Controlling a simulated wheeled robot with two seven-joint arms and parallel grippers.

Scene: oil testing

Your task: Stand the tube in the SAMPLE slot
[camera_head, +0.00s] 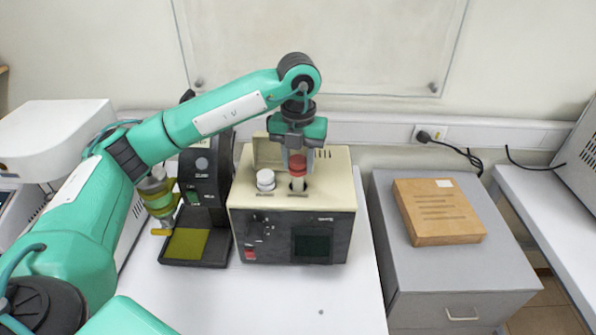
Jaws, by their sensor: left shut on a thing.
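The tube (298,182) has a red cap and a pale body. It stands upright at the right opening on top of a beige and black test machine (343,185). Its lower end is hidden inside or behind the opening's edge, so I cannot tell how deep it sits. My left gripper (297,158) points down from above and is shut on the tube at its red cap. A white-capped tube (265,178) stands in the opening to the left. The slot labels are too small to read. My right gripper is not in view.
A black instrument (201,165) with a yellowish plate (187,243) stands close on the left, beneath my left arm. A grey drawer cabinet (455,262) with a brown box (437,212) is at the right. The white table (310,295) is clear in front of the machine.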

